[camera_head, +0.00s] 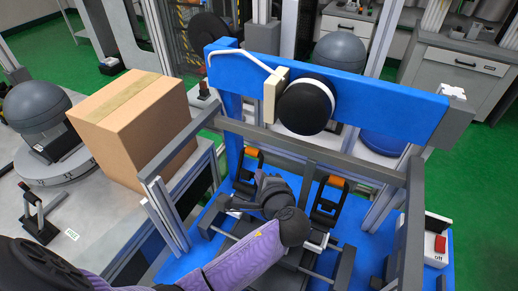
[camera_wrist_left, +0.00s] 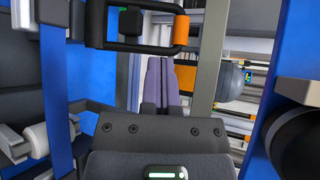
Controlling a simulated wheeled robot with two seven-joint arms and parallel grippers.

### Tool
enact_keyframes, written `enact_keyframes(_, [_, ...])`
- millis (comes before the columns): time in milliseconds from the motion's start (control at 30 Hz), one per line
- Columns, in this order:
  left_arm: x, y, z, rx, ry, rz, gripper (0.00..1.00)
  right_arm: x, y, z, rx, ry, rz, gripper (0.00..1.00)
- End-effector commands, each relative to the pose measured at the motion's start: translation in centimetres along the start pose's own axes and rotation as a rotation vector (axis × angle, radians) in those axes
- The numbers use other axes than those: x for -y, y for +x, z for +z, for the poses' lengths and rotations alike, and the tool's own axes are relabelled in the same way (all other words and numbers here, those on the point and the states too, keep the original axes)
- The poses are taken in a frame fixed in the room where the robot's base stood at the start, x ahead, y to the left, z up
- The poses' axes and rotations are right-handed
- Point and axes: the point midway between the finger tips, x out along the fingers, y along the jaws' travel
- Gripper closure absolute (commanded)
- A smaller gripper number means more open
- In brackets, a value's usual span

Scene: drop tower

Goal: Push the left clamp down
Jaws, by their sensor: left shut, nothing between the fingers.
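The left clamp (camera_head: 247,166) is a black frame with an orange grip on its handle, standing upright on the blue base (camera_head: 209,220) in the head view. In the left wrist view a black handle loop with an orange grip (camera_wrist_left: 181,30) crosses the top. My left gripper (camera_head: 262,180) is shut and empty, just right of and in front of the left clamp. Its closed fingers (camera_wrist_left: 162,75) show below the handle loop in the wrist view. I cannot tell whether they touch it. A second clamp (camera_head: 329,198) with an orange grip stands to the right. My right gripper is not in view.
Grey rails (camera_head: 310,157) and a blue crossbeam (camera_head: 390,92) with a black-and-white ball (camera_head: 305,106) stand over the base. A cardboard box (camera_head: 130,125) sits on the bench at left. A switch box with a red button (camera_head: 438,243) is at right.

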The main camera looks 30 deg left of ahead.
Motion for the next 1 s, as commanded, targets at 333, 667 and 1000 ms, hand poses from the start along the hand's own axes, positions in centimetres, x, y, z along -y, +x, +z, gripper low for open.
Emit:
enact_keyframes(333, [-0.4, 6.0, -0.1, 0.003, 0.002, 0.000, 1.00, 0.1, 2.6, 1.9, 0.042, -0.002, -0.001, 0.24])
enact_keyframes(667, [-0.1, 9.8, 0.0, 0.001, 0.001, -0.001, 1.00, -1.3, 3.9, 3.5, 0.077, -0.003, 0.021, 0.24])
enact_keyframes(1000, [0.0, 9.9, 0.1, 0.001, 0.000, 0.000, 1.00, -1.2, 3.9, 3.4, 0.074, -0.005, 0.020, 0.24])
